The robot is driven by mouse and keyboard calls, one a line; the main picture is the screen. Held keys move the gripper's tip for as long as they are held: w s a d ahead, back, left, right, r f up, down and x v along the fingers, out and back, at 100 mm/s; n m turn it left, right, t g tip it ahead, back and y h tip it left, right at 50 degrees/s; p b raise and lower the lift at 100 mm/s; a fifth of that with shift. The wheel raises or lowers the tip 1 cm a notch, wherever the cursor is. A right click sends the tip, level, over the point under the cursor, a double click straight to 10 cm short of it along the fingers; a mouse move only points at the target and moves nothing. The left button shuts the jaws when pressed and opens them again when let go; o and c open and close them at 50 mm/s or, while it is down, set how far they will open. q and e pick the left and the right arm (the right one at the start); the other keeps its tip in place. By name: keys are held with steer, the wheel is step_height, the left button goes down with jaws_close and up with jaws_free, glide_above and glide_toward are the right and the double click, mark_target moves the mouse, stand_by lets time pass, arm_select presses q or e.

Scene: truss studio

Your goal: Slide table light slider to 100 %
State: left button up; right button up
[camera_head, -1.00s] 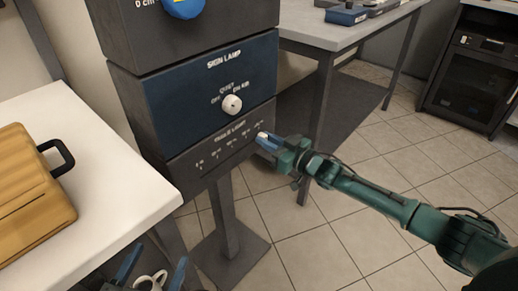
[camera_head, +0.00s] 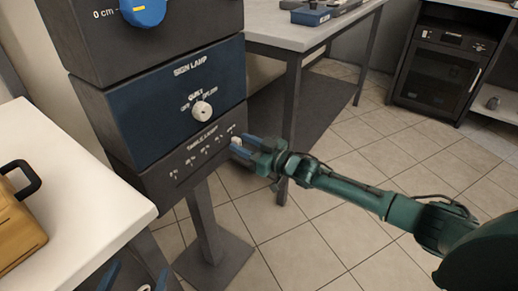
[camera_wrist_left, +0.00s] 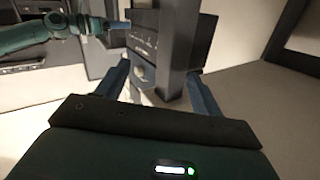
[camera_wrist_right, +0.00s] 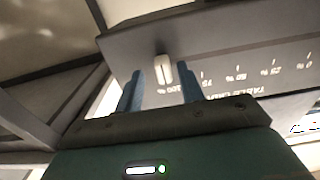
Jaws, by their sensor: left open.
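The table light slider's panel (camera_head: 181,175) is the lowest dark box face, below the sign lamp panel. Its white slider knob (camera_wrist_right: 163,68) stands at the 100 end of the printed scale in the right wrist view. My right gripper (camera_head: 237,147) is at the panel's right end in the head view. Its two blue fingers are open, one on either side of the knob, with visible gaps. My left gripper (camera_head: 136,279) is low at the bottom edge of the head view, open and away from the panel. Its spread fingers also show in the left wrist view (camera_wrist_left: 160,88).
The sign lamp panel (camera_head: 157,107) with a round white knob (camera_head: 202,111) is just above. A white table (camera_head: 85,190) with a wooden case (camera_head: 17,232) stands at left. A grey table (camera_head: 285,35) is behind. Tiled floor lies open at right.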

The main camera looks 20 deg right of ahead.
arm_select(q)
steer(key=shift+s+a+f+n+g+y+p, duration=0.1)
steer(key=shift+s+a+n+g+y+p, duration=0.15)
steer(key=shift+g+p, duration=0.4)
steer(key=shift+s+a+n+g+y+p, duration=0.1)
steer(key=shift+s+n+g+y+p, duration=0.25)
steer(key=shift+p, duration=0.4)
arm_select(e)
steer(key=v, duration=1.2)
steer(key=shift+s+d, duration=0.2)
arm_select(q)
steer(key=shift+w, duration=0.2)
steer(key=shift+s, duration=0.1)
